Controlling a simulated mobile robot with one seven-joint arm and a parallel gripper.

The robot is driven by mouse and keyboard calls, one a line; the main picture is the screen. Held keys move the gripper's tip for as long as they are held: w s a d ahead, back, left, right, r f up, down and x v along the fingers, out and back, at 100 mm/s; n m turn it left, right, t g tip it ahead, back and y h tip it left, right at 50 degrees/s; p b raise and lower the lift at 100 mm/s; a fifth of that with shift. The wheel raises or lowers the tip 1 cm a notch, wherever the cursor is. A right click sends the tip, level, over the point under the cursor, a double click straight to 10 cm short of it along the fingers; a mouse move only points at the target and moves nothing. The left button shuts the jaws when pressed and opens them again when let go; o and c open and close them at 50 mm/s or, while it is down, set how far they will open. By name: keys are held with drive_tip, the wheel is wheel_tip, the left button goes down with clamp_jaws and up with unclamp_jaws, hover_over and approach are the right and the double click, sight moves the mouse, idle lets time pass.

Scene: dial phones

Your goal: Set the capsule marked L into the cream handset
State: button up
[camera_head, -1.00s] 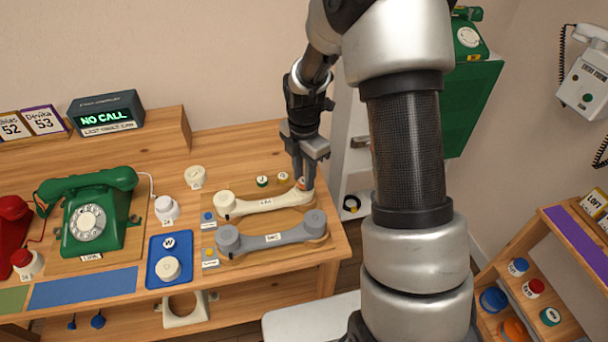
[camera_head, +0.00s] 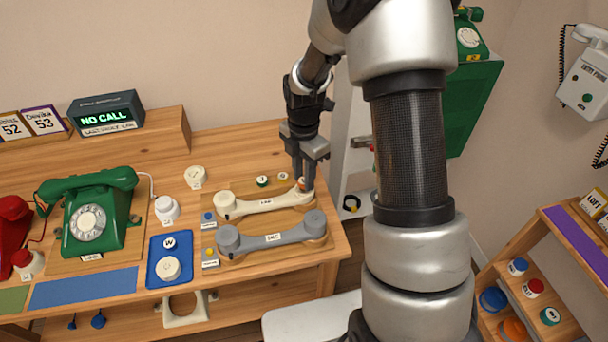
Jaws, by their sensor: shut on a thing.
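The cream handset (camera_head: 262,204) lies on a wooden board on the table, behind a grey handset (camera_head: 270,238). My gripper (camera_head: 304,186) points down at the cream handset's right end. Its fingers are shut on a small orange-tinted thing, probably a capsule, mostly hidden between them. I cannot read any letter on it, nor tell whether it sits in the handset's end or just above it. Two small capsules stand behind the handset: one marked J (camera_head: 262,181) and one with an unclear letter (camera_head: 283,177).
A blue tray (camera_head: 155,275) holds a W-marked disc and a cream cap. A green phone (camera_head: 90,215) and a red phone (camera_head: 12,228) stand at left. A shelf (camera_head: 545,270) with several capsules stands at right. My arm blocks the middle right.

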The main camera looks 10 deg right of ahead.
drive_tip(key=shift+f+b, duration=0.45)
drive_tip(key=shift+f, duration=0.2)
drive_tip(key=shift+r, duration=0.1)
drive_tip(key=o, duration=1)
drive_tip(key=shift+r, duration=0.1)
wheel_tip(320, 180, up, 17)
drive_tip(key=shift+r+p, duration=0.1)
drive_tip(key=shift+p, duration=0.9)
drive_tip(key=shift+r, duration=0.1)
